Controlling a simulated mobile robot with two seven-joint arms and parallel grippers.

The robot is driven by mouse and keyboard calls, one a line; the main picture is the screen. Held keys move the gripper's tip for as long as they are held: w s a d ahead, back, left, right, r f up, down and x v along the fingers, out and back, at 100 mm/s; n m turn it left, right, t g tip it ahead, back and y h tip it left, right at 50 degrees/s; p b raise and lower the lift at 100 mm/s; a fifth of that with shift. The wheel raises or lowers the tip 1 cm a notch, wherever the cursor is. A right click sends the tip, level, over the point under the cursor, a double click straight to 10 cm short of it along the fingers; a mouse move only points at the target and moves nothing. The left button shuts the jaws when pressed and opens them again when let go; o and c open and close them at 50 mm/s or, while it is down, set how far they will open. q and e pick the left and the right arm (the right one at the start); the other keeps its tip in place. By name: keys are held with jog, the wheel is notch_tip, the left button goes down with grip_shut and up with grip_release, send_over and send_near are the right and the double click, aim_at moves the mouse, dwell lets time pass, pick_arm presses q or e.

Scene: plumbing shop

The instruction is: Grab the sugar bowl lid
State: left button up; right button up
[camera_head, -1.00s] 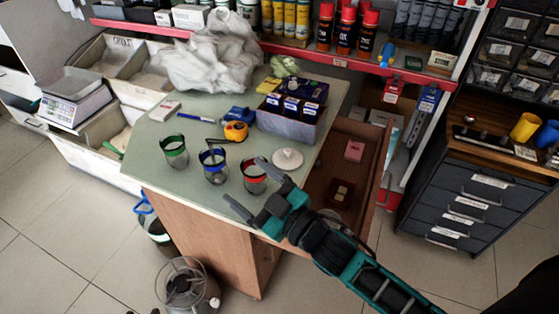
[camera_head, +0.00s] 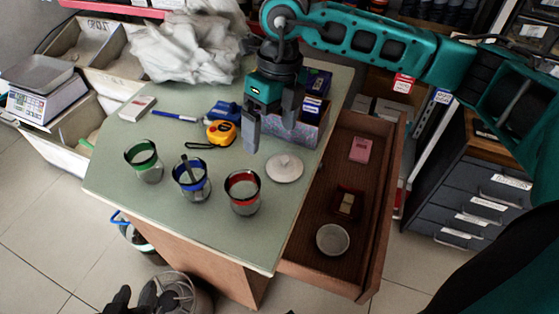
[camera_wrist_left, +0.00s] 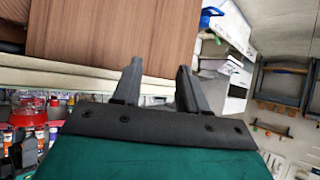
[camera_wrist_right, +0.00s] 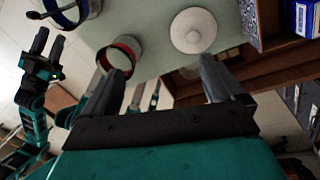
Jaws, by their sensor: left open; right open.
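The sugar bowl lid (camera_head: 285,167), a white disc with a small knob, lies on the green counter top near its right edge. It also shows in the right wrist view (camera_wrist_right: 193,31), beyond the fingers. My right gripper (camera_head: 271,132) is open and empty, above the counter and behind the lid in the head view, apart from it. A pale round bowl (camera_head: 332,239), possibly the sugar bowl, sits in the open drawer. My left gripper (camera_wrist_left: 160,65) is open and empty, low beside wooden panelling; dark finger parts show at the head view's bottom left.
A yellow tape measure (camera_head: 221,133) and a box of blue packets (camera_head: 318,135) are near my right gripper. The open drawer (camera_head: 310,268) juts out on the right.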

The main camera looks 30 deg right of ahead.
jog(key=w+d+h, duration=0.2)
jog(key=d, duration=0.2)
send_over(285, 158)
jog(key=shift+m+t, duration=0.3)
jog(key=f, duration=0.4)
jog(key=f+b, duration=0.1)
jog(key=f, duration=0.1)
jog(key=shift+w+d, duration=0.1)
jog(key=shift+w, duration=0.15)
jog(key=shift+s+f+b, duration=0.2)
jog(key=shift+f+b, duration=0.1)
jog(key=shift+f, duration=2.6)
jog(key=shift+c, duration=0.2)
